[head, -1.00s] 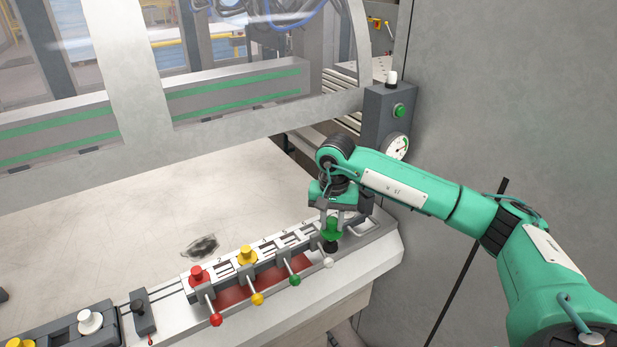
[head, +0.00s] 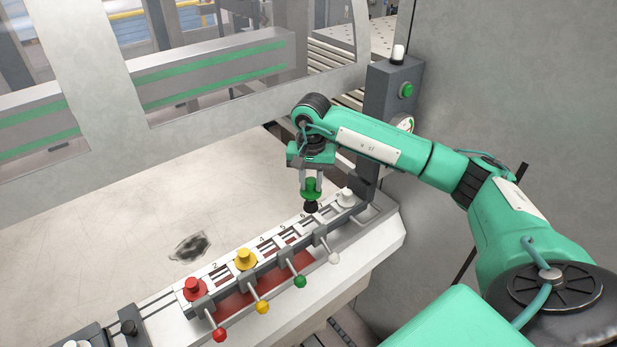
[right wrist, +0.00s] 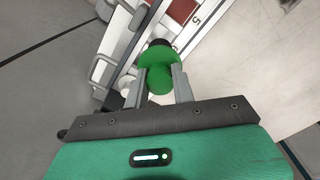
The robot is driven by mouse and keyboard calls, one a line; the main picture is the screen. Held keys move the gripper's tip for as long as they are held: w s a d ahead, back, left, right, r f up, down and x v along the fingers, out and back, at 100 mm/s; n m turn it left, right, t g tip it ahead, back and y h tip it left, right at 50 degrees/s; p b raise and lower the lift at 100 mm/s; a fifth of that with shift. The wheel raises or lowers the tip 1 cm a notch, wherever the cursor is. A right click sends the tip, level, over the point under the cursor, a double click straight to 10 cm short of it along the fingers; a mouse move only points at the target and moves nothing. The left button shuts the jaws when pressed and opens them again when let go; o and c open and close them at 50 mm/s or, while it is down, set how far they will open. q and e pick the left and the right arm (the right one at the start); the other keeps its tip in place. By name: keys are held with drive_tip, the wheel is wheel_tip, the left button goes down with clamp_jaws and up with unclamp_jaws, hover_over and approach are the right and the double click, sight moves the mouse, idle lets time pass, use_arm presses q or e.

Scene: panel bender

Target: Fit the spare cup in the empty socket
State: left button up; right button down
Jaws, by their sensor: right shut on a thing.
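My right gripper (head: 312,178) is shut on a green cup (head: 312,190) with a black lower end. The cup hangs upright over the far side of the socket rack (head: 222,274), left of the white cup (head: 346,198). In the right wrist view the green cup (right wrist: 157,68) sits between the two fingers, beside the rack strip marked 5 (right wrist: 196,20). A red cup (head: 194,289) and a yellow cup (head: 245,260) stand in the rack's left part. Open slots show between the yellow and white cups. The gap below the held cup is hard to judge. My left gripper is out of view.
Levers with red (head: 219,335), yellow (head: 262,307), green (head: 299,282) and white (head: 334,258) knobs stick out along the rack's front. A grey post with a green button (head: 406,90) stands behind its right end. The metal table (head: 110,235) is mostly clear, with a dark patch.

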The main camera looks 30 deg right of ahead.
sight(310, 195)
drive_tip(key=shift+f, duration=0.45)
drive_tip(key=shift+w+f+b, duration=0.15)
drive_tip(key=shift+f+b, duration=0.15)
drive_tip(key=shift+f, duration=0.45)
drive_tip(key=shift+w+f+b, duration=0.15)
drive_tip(key=shift+f+b, duration=0.1)
drive_tip(key=shift+f, duration=0.5)
drive_tip(key=shift+s+f, duration=0.1)
drive_tip(key=shift+f, duration=0.5)
wheel_tip(310, 195, down, 2)
drive_tip(key=b, duration=0.2)
drive_tip(key=shift+f+b, duration=0.15)
drive_tip(key=shift+b, duration=0.25)
use_arm(q)
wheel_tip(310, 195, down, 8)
drive_tip(key=b, duration=0.3)
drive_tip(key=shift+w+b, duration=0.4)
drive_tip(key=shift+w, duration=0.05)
use_arm(e)
drive_tip(key=shift+f, duration=1.95)
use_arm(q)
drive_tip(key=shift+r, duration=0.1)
use_arm(e)
drive_tip(key=c, duration=1.1)
unclamp_jaws()
